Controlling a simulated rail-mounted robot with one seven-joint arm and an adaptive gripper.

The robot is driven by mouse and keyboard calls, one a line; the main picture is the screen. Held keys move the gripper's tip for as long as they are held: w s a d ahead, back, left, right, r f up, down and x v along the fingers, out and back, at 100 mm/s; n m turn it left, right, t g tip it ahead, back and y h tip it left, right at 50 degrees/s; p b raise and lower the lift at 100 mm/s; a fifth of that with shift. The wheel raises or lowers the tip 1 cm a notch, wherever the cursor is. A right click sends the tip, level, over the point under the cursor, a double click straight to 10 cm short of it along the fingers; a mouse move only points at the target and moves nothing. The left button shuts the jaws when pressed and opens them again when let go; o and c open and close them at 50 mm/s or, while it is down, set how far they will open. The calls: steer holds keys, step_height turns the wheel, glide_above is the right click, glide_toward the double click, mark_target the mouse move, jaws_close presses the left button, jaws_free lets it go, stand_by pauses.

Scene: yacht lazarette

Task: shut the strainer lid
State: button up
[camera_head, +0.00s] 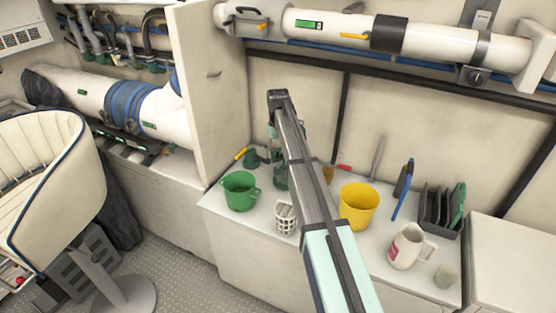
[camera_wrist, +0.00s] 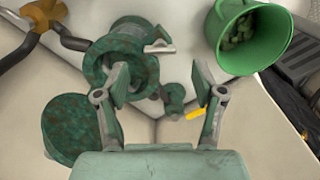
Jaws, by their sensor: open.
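The green strainer body (camera_wrist: 128,42) shows in the wrist view at upper left of centre, with its round mouth open. Its mottled green lid (camera_wrist: 80,132) stands open beside the body, at lower left. A pale metal latch piece (camera_wrist: 158,46) sits at the rim. My gripper (camera_wrist: 160,73) is open and empty, its left finger overlapping the strainer's rim in the picture; I cannot tell whether it touches. In the head view my arm partly hides the strainer (camera_head: 280,175), and the lid cannot be made out.
A green bucket (camera_head: 240,191) is left of the strainer, and a white basket (camera_head: 285,217) in front. A yellow bucket (camera_head: 358,205) and white jug (camera_head: 406,246) stand to the right. A yellow-handled valve (camera_head: 250,158) is close by. The wall is close behind.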

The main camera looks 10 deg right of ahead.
mark_target(278, 165)
steer(key=shift+f+p, duration=0.45)
steer(key=shift+f, duration=2.3)
jaws_close()
